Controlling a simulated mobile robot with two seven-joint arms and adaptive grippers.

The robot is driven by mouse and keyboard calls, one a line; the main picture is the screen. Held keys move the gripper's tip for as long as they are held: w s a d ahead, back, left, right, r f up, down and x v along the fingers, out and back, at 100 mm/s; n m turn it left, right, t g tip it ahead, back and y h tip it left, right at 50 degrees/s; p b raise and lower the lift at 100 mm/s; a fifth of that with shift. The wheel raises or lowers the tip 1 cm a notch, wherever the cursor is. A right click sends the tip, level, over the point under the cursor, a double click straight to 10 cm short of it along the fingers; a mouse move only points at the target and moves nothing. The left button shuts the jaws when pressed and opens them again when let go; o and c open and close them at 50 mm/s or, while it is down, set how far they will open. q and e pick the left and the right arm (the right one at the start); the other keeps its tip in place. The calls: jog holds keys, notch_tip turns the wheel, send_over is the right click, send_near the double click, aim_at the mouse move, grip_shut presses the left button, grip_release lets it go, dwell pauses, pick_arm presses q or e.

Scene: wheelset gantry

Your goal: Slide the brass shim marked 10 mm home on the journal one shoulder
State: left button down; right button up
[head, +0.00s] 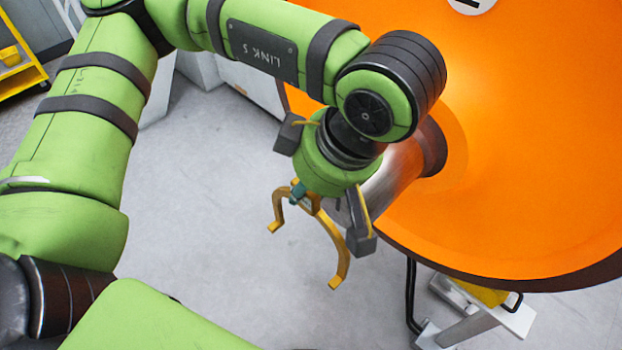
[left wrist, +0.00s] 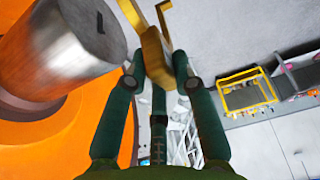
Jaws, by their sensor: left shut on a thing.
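The brass shim (head: 341,262) is a yellow fork with two curved prongs, open at the lower side in the head view. My left gripper (head: 299,192) is shut on its top and holds it in the air. The steel journal (head: 397,187) sticks out of the orange wheel (head: 540,150), partly behind my gripper. In the left wrist view, the shim (left wrist: 156,55) sits between my fingertips (left wrist: 160,84), to the right of the journal's end face (left wrist: 97,28), with a gap between. The shim's marking is not legible. My right gripper is out of view.
A white stand (head: 480,318) with a yellow block is below the wheel, beside a black bent bar (head: 411,295). A yellow cart (head: 22,65) is at the far left. The grey floor (head: 215,225) below my gripper is clear.

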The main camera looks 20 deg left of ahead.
pick_arm(q)
jog(key=w, duration=0.2)
jog(key=w+d+b, duration=0.2)
jog(key=w, duration=0.1)
jog(key=shift+w, duration=0.3)
dwell(0.7)
jog(key=shift+b, duration=0.65)
dwell(0.9)
